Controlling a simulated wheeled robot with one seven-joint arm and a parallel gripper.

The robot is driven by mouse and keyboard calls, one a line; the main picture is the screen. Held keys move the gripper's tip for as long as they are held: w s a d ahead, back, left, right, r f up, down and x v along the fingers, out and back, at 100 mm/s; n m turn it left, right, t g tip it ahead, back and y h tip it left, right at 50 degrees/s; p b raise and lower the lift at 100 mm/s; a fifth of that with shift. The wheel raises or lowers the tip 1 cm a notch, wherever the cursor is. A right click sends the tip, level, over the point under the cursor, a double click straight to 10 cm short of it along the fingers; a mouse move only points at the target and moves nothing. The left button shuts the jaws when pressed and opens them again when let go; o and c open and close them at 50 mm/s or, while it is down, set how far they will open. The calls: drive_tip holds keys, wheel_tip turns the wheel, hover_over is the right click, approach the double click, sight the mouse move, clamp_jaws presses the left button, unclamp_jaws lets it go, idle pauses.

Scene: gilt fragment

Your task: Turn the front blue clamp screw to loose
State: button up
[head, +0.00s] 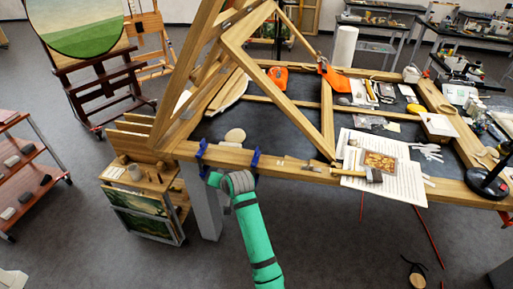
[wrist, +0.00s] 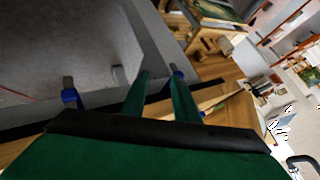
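Two blue clamps grip the front wooden rail of the workbench: a left one (head: 202,150) and a right one (head: 255,160). The frames do not label which is the front one. In the wrist view, one blue clamp (wrist: 70,98) is off to the left, and another (wrist: 177,73) shows just beyond my right finger, partly covered by it. Both have small grey ends, apparently the screws. My gripper (wrist: 160,88) has its green fingers apart with nothing held between them. In the head view, my gripper (head: 212,179) is just below the left clamp; contact cannot be told.
A wooden frame stands over the workbench rail (head: 270,168). Orange clamps (head: 335,78) sit farther back. Papers (head: 385,185) and a brush overhang the front right edge. A small cabinet (head: 145,200) stands left of the pale bench leg (head: 205,215). The floor in front is mostly clear.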

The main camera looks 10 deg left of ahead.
drive_tip(key=w+d+r+g+h, duration=0.1)
drive_tip(key=w+d+r+h, duration=0.25)
drive_tip(key=w+r, duration=0.4)
drive_tip(key=m+g+h, duration=0.1)
drive_tip(key=h, duration=0.2)
approach(257, 149)
drive_tip(key=x, duration=0.8)
drive_tip(key=shift+a+f, duration=0.1)
drive_tip(key=shift+a, duration=0.05)
clamp_jaws()
